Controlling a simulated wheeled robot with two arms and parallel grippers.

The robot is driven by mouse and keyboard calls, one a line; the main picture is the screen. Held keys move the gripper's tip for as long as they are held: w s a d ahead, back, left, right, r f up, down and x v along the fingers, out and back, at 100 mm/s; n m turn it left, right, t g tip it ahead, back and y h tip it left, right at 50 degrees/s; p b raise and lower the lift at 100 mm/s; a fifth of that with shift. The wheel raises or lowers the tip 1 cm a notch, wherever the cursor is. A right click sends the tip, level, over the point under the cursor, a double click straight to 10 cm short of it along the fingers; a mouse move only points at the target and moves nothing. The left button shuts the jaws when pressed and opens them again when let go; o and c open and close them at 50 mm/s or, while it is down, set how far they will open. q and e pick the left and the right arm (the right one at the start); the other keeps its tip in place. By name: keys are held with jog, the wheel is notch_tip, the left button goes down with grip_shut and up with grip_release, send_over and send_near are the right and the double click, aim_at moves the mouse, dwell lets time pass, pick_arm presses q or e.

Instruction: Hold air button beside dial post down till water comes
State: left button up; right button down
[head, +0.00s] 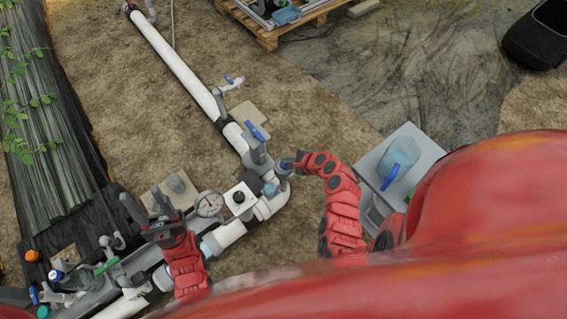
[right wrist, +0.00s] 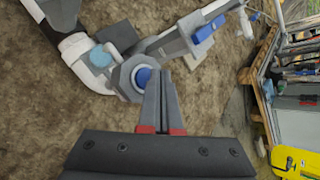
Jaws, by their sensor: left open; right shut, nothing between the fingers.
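The dial gauge (head: 209,204) has a white face and stands on the pipework at lower centre. A blue round button (right wrist: 144,76) sits in a grey fitting (right wrist: 125,75) at the pipe's elbow. My right gripper (head: 299,162) is shut and empty, beside that fitting in the head view. In the right wrist view its fingertips (right wrist: 155,70) overlap the button's right edge; I cannot tell whether they touch or press it. My left gripper (head: 146,205) is open and empty, left of the gauge above the pipe. No flowing water is visible.
A white box with a black knob (head: 238,197) stands right of the gauge. Blue-handled valves (head: 257,131) rise along the white pipe (head: 175,65). A grey box with a clear jug (head: 398,158) stands to the right. Bare soil lies between pipe and jug.

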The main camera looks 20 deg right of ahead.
notch_tip(320, 180, up, 5)
jog(key=p, duration=0.5)
jog(key=shift+r, duration=0.1)
